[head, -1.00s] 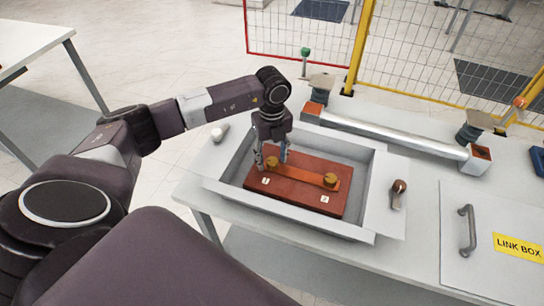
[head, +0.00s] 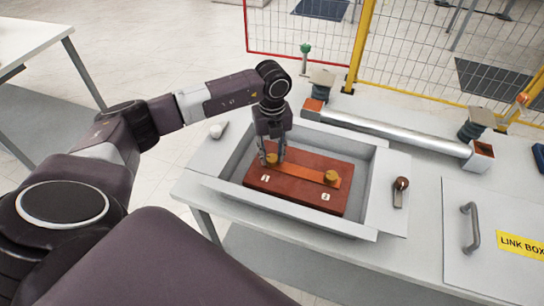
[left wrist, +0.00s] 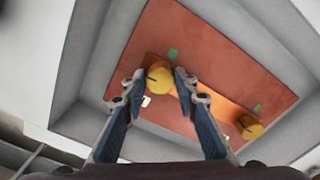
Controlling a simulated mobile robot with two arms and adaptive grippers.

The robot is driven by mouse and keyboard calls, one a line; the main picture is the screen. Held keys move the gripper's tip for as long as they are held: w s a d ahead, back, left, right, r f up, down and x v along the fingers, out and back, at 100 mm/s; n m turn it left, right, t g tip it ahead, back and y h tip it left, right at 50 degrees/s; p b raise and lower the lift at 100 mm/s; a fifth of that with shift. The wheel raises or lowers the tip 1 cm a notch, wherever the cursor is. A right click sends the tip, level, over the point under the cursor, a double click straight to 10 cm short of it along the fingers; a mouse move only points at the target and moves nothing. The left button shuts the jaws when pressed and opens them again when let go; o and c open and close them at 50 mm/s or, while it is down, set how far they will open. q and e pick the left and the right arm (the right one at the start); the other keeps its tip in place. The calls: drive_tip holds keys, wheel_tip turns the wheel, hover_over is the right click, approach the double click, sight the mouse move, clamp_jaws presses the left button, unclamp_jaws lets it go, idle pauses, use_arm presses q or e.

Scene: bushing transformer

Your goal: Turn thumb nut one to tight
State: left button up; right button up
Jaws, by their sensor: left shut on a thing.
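Thumb nut one (head: 271,158) is a brass-yellow knob on the copper link strip (head: 301,171), beside the label "1" on the red-brown block (head: 296,200). My left gripper (head: 274,157) points down over it and is shut on it. In the left wrist view the yellow nut (left wrist: 159,82), with a dark line across its top, sits between the two fingertips. The other thumb nut (head: 331,176), by the label "2", stands free at the strip's other end and also shows in the left wrist view (left wrist: 250,127). My right gripper is not in view.
The block lies in a grey open box (head: 370,195) with raised walls around the gripper. A dark-knobbed lever (head: 400,188) is to its right, then a lid with handle marked LINK BOX (head: 519,244). A silver tube (head: 400,133) lies behind.

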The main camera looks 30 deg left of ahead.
use_arm(q)
drive_tip(key=m+b, duration=0.3)
drive_tip(key=m, duration=0.1)
drive_tip(key=shift+w+f+m, duration=0.1)
drive_tip(key=shift+m, duration=0.2)
drive_tip(key=m+b, duration=0.3)
drive_tip(key=m, duration=0.1)
drive_tip(key=shift+m, duration=0.3)
drive_tip(key=m+b, duration=0.3)
drive_tip(key=m, duration=0.2)
drive_tip(key=m+b, duration=0.1)
drive_tip(key=m, duration=0.2)
drive_tip(key=shift+m+b, duration=0.3)
drive_tip(key=shift+m, duration=0.2)
drive_tip(key=shift+r, duration=0.2)
drive_tip(key=o, duration=1.2)
drive_tip(key=shift+c, duration=0.2)
